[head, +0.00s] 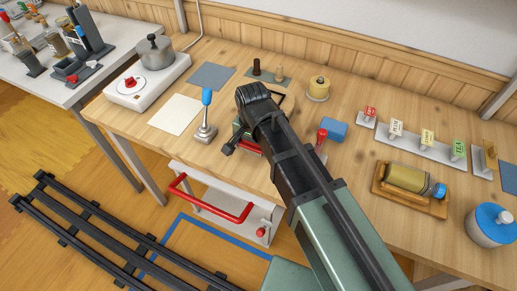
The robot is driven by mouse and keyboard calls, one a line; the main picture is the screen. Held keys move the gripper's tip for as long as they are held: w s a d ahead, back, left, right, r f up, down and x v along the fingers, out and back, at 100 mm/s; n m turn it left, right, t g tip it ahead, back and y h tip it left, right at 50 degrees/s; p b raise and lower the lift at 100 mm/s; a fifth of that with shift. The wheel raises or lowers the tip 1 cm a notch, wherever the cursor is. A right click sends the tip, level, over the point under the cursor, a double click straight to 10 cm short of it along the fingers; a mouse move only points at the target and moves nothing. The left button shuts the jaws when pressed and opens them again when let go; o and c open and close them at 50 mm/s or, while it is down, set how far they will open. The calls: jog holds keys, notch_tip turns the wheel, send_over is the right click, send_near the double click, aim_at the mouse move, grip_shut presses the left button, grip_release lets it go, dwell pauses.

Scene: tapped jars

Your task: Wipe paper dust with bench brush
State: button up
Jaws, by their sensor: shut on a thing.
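My gripper (232,147) is at the wooden bench's front edge, mostly hidden behind my own arm. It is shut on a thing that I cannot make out. A red piece (249,150) shows beside it, too covered to name; it may be part of the bench brush. No other brush is clearly visible. Paper dust cannot be made out on the bench (345,95). A cream sheet (175,114) lies flat to the left of the gripper.
A blue-handled tamper-like tool (207,115) stands close left of the gripper. A red-handled object (321,138) and a blue block (334,129) are right of my arm. A pot (155,53) sits on a hotplate. A jar (408,179) lies in a wooden cradle. A red-railed cart (215,207) stands below.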

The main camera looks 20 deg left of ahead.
jog(key=shift+w+a, duration=0.2)
jog(key=shift+a, duration=0.05)
jog(key=shift+s+d+r, duration=0.1)
jog(key=shift+s+d, duration=0.05)
jog(key=shift+d, duration=2.95)
jog(key=shift+a, duration=3)
jog(key=shift+s+d+f, duration=0.15)
jog(key=shift+d+f, duration=0.05)
jog(key=shift+d, duration=0.65)
jog(key=shift+d+r, duration=0.2)
jog(key=shift+d, duration=2)
